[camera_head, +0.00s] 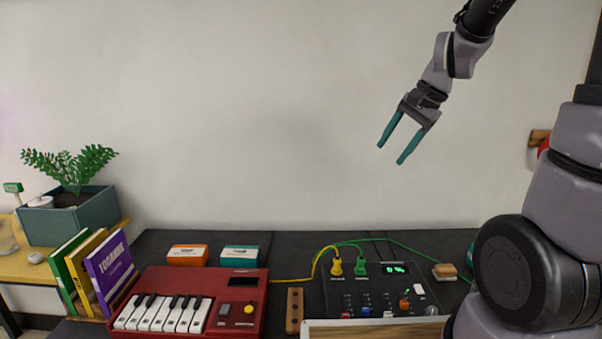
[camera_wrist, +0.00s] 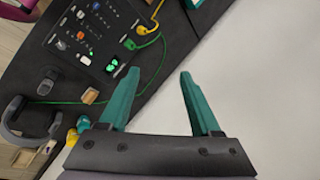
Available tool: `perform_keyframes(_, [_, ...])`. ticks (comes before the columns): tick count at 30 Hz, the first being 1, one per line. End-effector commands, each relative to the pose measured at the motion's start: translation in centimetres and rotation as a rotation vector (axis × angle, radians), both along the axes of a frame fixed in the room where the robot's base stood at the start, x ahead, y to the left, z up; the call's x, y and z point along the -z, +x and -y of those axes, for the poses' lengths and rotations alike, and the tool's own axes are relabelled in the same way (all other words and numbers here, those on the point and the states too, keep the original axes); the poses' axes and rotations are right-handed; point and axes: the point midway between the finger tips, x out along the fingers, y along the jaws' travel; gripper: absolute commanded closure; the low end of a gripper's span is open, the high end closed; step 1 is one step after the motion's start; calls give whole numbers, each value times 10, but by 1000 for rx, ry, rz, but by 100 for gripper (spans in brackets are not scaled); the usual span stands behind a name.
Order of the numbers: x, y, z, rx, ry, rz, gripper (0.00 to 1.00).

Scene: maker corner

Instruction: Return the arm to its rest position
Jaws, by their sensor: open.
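My gripper (camera_head: 391,148) is raised high in front of the pale wall, well above the table, in the head view. Its two teal fingers are spread apart with nothing between them. In the wrist view the open fingers (camera_wrist: 160,82) point toward the wall and the dark table edge. My arm reaches in from the right side of the head view, and its upper part leaves the frame at the top.
Below on the dark table (camera_head: 300,252) are a red keyboard (camera_head: 230,285), a black control panel (camera_head: 365,297) with yellow and green cables, two small boxes and books (camera_head: 108,270). A planter (camera_head: 75,217) stands left. The air around my gripper is clear.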

Motion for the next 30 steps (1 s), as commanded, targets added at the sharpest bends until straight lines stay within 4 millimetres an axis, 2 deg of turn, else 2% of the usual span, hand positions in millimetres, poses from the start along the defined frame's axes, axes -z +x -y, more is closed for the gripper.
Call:
perform_keyframes(1, [-19, -14, 1, -37, -26, 52, 35])
perform_keyframes(6, [-62, -62, 8, -164, -139, 201, 35])
perform_keyframes(12, [-92, -112, 18, -273, -282, 346, 35])
perform_keyframes(15, [-98, -129, 23, -305, -336, 390, 35])
perform_keyframes(20, [-102, -141, 26, -328, -378, 420, 35])
perform_keyframes(30, [-102, -141, 26, -330, -381, 422, 35])
